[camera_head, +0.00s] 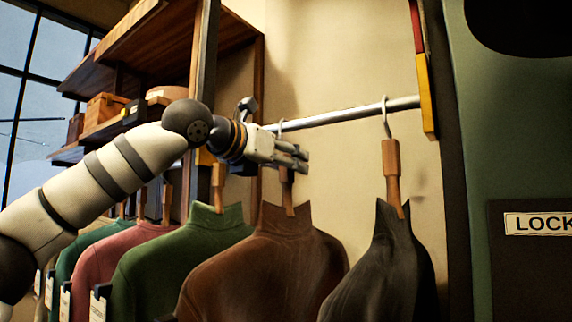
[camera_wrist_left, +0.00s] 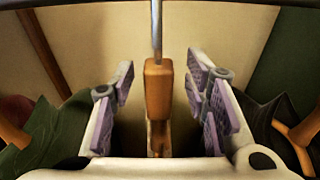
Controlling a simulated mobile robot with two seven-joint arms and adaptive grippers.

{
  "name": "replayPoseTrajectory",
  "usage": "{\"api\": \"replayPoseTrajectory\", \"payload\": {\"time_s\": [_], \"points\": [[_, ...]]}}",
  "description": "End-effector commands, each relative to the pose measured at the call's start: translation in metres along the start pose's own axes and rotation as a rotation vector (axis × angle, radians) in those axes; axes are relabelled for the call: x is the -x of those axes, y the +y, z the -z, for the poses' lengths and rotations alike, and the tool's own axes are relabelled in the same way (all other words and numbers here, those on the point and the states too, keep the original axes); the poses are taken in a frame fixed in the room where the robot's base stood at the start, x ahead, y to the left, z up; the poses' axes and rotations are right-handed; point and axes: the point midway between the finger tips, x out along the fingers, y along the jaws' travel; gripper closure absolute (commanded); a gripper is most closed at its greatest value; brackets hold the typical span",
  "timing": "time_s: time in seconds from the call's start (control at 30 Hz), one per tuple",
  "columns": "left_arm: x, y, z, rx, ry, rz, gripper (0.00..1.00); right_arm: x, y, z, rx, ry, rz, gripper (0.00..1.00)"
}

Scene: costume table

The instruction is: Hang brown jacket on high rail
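The brown jacket (camera_head: 262,270) is on a wooden hanger (camera_head: 286,190) in the head view. The hanger's metal hook (camera_head: 281,127) is at the metal rail (camera_head: 345,116), and it appears to hang there. My left gripper (camera_head: 298,158) is at the hanger's neck, just below the rail. In the left wrist view, the wooden neck (camera_wrist_left: 158,90) stands upright between the open fingers of my left gripper (camera_wrist_left: 160,98), with a gap on both sides. The hook's bend is out of that view. My right gripper is not in view.
A dark grey jacket (camera_head: 385,265) hangs to the right of the brown one. Green (camera_head: 175,265), pink (camera_head: 105,255) and teal garments hang close on the left. Wooden shelves (camera_head: 150,50) stand behind my left arm. A green locker (camera_head: 515,130) is at right.

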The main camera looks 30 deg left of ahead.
Motion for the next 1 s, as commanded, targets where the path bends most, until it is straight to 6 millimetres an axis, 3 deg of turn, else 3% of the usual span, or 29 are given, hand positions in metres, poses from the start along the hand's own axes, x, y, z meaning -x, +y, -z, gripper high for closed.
{"api": "replayPoseTrajectory", "payload": {"time_s": [0.27,0.7,1.0], "points": [[0.003,0.001,0.004,-0.001,0.011,-0.002,0.58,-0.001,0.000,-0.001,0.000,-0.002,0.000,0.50],[0.106,0.000,0.001,0.000,0.002,-0.001,0.58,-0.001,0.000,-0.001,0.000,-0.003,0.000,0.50],[0.119,0.000,0.002,0.000,0.005,0.000,0.58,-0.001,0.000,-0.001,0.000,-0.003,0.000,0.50]]}}
